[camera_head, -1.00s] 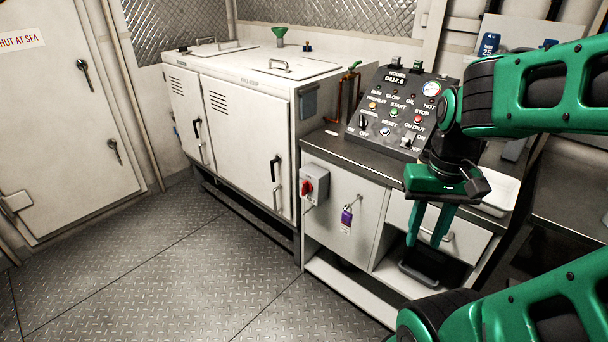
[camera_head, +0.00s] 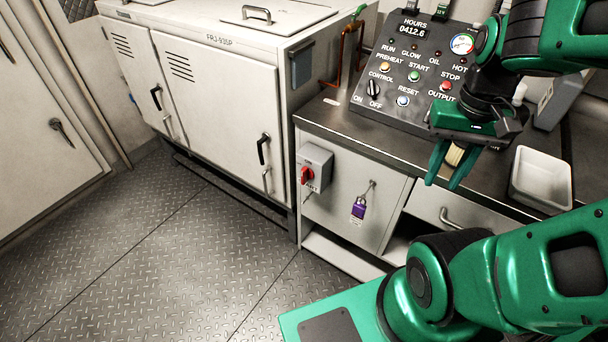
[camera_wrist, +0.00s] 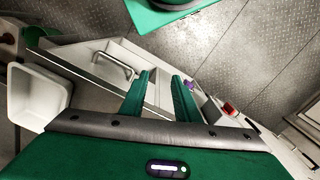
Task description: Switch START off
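The sloped control panel (camera_head: 425,65) stands on the counter. A green button (camera_head: 414,76) sits under the label START, with other buttons and a CONTROL knob (camera_head: 375,88) around it. Lower down, a grey switch box (camera_head: 315,160) with a red rotary handle (camera_head: 306,175) is mounted on the cabinet front; its small tag is too small to read surely. My gripper (camera_head: 446,182) hangs in front of the counter, right of the box and below the panel, touching neither. Its fingers are apart and empty in the wrist view (camera_wrist: 163,76). My wrist hides the panel's lower right.
A purple padlock (camera_head: 358,208) hangs beside the switch box. A white tray (camera_head: 541,178) stands on the counter at right. A drawer handle (camera_head: 459,218) protrudes below the gripper. The white chiller (camera_head: 225,95) stands at left. The floor (camera_head: 150,250) before it is clear.

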